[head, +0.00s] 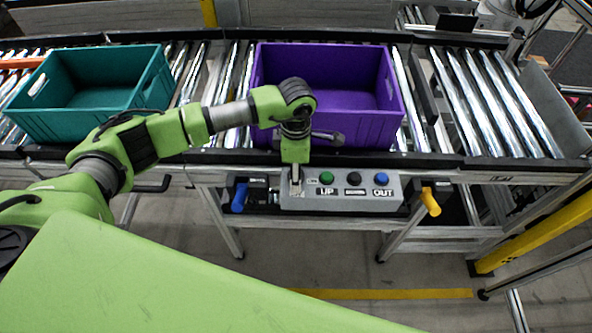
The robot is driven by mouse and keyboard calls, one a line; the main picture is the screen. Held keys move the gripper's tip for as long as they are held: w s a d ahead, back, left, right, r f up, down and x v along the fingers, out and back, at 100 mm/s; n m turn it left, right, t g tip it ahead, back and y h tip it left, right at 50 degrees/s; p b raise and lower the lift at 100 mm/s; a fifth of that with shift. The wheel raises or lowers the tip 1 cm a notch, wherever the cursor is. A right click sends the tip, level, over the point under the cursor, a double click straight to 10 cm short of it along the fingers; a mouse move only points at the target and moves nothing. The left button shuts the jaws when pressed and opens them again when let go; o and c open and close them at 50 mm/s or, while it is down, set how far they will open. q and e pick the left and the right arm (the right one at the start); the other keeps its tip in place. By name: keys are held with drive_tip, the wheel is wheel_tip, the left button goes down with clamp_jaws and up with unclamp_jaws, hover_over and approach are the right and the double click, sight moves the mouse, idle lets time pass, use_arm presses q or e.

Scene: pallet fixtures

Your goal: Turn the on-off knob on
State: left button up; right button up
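A grey control box (341,202) is mounted on the front of the conveyor. It carries a green button (326,178) above the label "UP", a black button (353,179) and a blue button (381,179) above the label "OUT". My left gripper (296,183) points down at the left end of this box, close to its face. The on-off knob cannot be made out; the gripper covers that end of the panel. Whether the gripper's fingers are open or shut, or touch anything, cannot be told. My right gripper is not in view.
A purple crate (388,125) stands on the rollers behind the box, and a teal crate (60,128) at the left. A blue-handled lever (239,198) is left of the box and a yellow-handled lever (430,202) right of it. Rollers (490,100) at the right are bare.

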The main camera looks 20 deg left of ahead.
use_arm(q)
drive_tip(key=c, duration=1.1)
